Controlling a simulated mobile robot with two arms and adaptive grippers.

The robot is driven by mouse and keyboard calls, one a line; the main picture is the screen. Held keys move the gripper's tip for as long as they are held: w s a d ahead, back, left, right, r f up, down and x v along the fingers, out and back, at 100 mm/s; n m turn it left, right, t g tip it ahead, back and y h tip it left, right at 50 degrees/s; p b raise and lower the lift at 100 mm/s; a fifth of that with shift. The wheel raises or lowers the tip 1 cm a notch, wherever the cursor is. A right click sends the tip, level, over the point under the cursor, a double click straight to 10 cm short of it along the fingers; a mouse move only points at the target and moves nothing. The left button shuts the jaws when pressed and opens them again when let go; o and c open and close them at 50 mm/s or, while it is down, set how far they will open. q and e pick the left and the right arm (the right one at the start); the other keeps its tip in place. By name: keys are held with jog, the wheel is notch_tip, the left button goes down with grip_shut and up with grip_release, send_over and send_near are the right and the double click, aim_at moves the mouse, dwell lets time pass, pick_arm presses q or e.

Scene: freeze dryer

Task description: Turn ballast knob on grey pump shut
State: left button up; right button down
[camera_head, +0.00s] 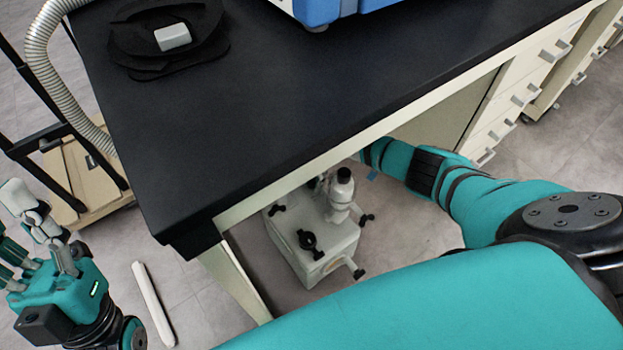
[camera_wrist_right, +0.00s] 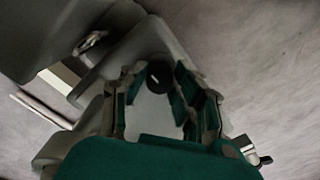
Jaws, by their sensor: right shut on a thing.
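The grey pump (camera_head: 322,262) stands on the floor under the bench, with black knobs and fittings on it. In the right wrist view a round black knob with a pale mark (camera_wrist_right: 159,75) sits on the pump's pale top, between my right gripper's fingers (camera_wrist_right: 158,92). My right gripper is shut on this knob. In the head view my right arm reaches under the bench edge, and its gripper is hidden there. My left gripper (camera_head: 42,245) is at the lower left, away from the pump; its jaw opening is unclear.
The black benchtop (camera_head: 260,90) overhangs the pump. A bench leg (camera_head: 235,275) stands left of the pump, and drawers (camera_head: 520,95) are at the right. A white rod (camera_head: 152,303) lies on the floor. A ribbed hose (camera_head: 45,70) hangs at the left.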

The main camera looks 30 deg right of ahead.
jog(key=c, duration=1)
grip_release()
jog(key=shift+c, duration=0.2)
jog(key=shift+r, duration=0.1)
notch_tip(320, 180, up, 12)
